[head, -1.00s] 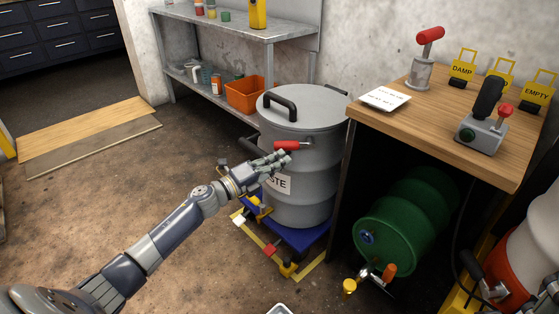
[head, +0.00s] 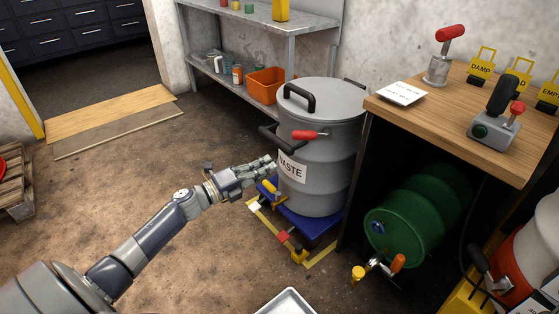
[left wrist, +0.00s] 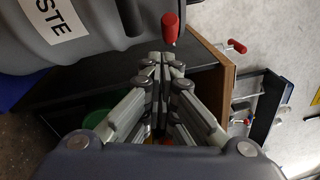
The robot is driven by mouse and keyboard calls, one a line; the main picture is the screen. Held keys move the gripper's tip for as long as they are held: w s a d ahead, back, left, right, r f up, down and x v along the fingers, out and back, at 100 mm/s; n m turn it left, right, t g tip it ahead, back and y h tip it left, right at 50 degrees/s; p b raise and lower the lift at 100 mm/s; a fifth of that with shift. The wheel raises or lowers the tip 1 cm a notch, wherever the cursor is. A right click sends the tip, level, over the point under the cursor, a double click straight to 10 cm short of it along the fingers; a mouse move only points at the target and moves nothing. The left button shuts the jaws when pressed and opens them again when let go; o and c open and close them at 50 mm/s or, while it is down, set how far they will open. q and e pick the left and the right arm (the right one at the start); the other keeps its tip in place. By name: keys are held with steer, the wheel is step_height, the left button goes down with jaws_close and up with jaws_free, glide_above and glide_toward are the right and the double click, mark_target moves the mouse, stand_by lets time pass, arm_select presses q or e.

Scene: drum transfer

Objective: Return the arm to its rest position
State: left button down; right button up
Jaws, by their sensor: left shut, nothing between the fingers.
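My left arm (head: 150,240) reaches in from the lower left in the head view. Its gripper (head: 268,165) is shut and empty, at the left side of the grey drum (head: 318,182) with the WASTE label, below its red-gripped lever (head: 308,135). Whether a small gap separates fingertips and drum is hard to tell. In the left wrist view the fingertips (left wrist: 166,60) are together, with the red grip (left wrist: 170,27) just beyond them and the drum wall (left wrist: 90,45) at upper left. My right gripper is not in view.
The drum stands on a blue base (head: 312,226) beside a wooden-topped bench (head: 445,115). A green drum (head: 400,232) with a tap lies under the bench. A metal shelf (head: 300,22) stands behind. Open floor (head: 100,185) lies to the left.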

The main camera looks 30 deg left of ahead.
arm_select(q)
steer(key=shift+s+a, duration=0.25)
steer(key=shift+s, duration=0.05)
